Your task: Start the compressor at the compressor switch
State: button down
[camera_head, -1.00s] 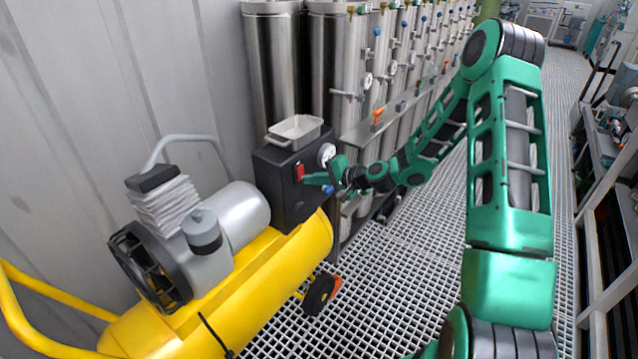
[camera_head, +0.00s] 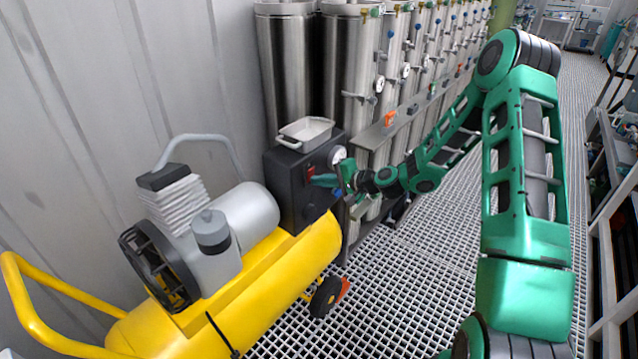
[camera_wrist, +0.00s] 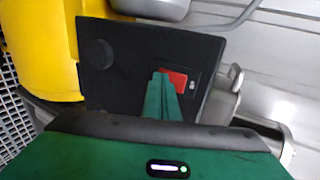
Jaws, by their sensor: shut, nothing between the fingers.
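The compressor switch is a red rocker on the side of a black box; it shows in the wrist view (camera_wrist: 174,80) and in the head view (camera_head: 311,172). The black control box (camera_head: 283,186) stands at the right end of the yellow compressor (camera_head: 262,290). My green gripper (camera_head: 318,180) is shut and empty, with its fingertips at the switch. In the wrist view the fingertips (camera_wrist: 160,76) overlap the left part of the red rocker. I cannot tell whether they touch it. The fingers hide part of the rocker.
A white tray (camera_head: 306,131) sits on the box. A gauge (camera_head: 337,155) is on its right side, close to my gripper. Steel vessels (camera_head: 350,70) with valves stand behind. A grey wall (camera_head: 80,100) is at left. The grating floor (camera_head: 420,290) is clear at right.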

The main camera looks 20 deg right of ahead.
jog(key=shift+r, duration=0.75)
jog(key=shift+s, duration=0.1)
jog(key=v, duration=1.3)
jog(key=shift+s+d+f, duration=0.2)
jog(key=shift+s+d, duration=0.05)
jog(key=shift+d, duration=0.1)
jog(key=shift+d+f, duration=0.25)
jog(key=shift+f, duration=0.45)
